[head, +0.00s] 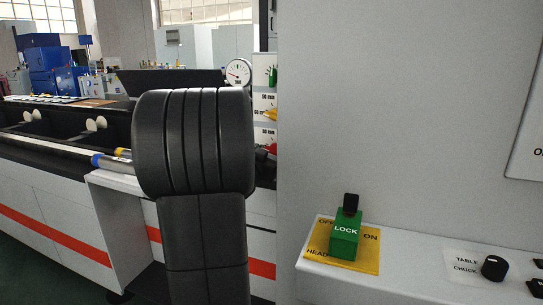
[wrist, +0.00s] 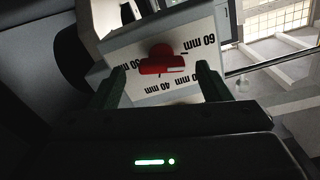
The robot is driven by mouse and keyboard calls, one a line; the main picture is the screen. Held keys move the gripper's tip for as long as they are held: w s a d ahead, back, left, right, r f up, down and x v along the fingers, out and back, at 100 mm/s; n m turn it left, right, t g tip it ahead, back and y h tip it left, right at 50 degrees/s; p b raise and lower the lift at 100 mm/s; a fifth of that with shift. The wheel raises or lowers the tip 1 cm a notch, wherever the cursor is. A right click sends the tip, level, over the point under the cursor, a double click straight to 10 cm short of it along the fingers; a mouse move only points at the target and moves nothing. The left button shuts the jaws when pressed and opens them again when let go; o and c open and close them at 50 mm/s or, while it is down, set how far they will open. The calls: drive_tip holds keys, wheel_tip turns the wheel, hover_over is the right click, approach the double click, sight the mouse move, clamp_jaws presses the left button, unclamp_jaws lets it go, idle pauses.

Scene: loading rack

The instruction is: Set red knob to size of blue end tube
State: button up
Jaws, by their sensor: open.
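The red knob (wrist: 160,62) sits on a white panel (wrist: 140,48) in the wrist view, with upside-down size labels around it. "60 mm" and "40 mm" are readable; others are partly covered. The knob's bar lies nearly level in the picture, with a pale mark toward its right end. My gripper (wrist: 161,70) is open, with one finger on each side of the knob; contact cannot be told. In the head view, the blue end tube (head: 98,160) lies on the rack at left, its far part hidden behind my arm. No size is readable on it.
A yellow-ended tube (head: 122,153) lies beside the blue one. A round gauge (head: 238,72) and a labelled panel (head: 267,105) stand behind my arm. A large grey cabinet wall fills the right, with a green LOCK switch (head: 345,237) and a black dial (head: 494,268) on a ledge.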

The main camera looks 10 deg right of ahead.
sight(271, 152)
drive_tip(key=shift+x, duration=1.55)
drive_tip(key=shift+r, duration=0.1)
drive_tip(key=c, duration=1)
drive_tip(key=shift+m, duration=0.3)
drive_tip(key=m, duration=0.3)
drive_tip(key=shift+m, duration=0.4)
drive_tip(key=m+b, duration=0.1)
drive_tip(key=m, duration=0.4)
